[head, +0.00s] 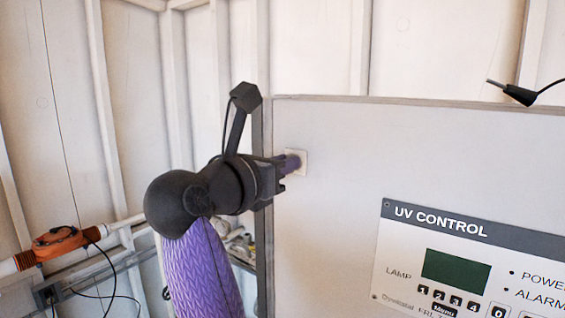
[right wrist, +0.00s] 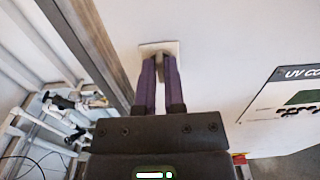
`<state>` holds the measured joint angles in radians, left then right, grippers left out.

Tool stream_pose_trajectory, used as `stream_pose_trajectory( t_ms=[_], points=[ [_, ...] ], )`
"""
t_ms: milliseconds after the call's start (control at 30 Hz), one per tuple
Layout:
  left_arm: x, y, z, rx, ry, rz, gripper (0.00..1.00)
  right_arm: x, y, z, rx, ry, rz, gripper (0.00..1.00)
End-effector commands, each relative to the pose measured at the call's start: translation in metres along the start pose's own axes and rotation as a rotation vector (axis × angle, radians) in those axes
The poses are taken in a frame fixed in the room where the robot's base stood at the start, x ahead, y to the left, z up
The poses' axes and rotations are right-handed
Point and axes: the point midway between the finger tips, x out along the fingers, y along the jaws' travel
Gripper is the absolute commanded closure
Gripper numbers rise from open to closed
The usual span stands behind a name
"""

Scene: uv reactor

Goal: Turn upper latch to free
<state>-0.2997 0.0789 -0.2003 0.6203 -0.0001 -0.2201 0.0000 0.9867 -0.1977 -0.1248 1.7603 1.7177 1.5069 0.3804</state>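The upper latch (head: 303,161) is a small pale square plate on the grey cabinet door near its left edge. In the right wrist view the latch (right wrist: 158,47) has a small pale knob or tab standing out from its plate. My right gripper (head: 292,163) reaches it from the left. In the right wrist view the purple fingers of my right gripper (right wrist: 160,60) are close together, one on each side of the knob, and appear to pinch it. The fingertips partly hide the knob. My left gripper is in neither view.
The UV control panel (head: 470,262) is on the cabinet front (head: 340,230), right of and below the latch. A black probe with a cable (head: 518,94) is above the cabinet top. Pipes with an orange fitting (head: 60,241) run at the left.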

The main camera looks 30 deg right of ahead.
Motion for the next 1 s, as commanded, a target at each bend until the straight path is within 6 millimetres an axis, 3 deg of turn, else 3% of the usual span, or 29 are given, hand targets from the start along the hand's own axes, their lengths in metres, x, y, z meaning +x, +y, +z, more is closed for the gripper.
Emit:
stream_pose_trajectory(
  t_ms=[567,1000],
  points=[
    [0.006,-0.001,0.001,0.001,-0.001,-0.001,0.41,0.000,0.000,-0.002,0.047,0.001,0.000,1.00],
    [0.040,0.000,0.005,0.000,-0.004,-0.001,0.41,-0.001,-0.001,-0.004,0.391,0.000,0.001,1.00]
  ],
)
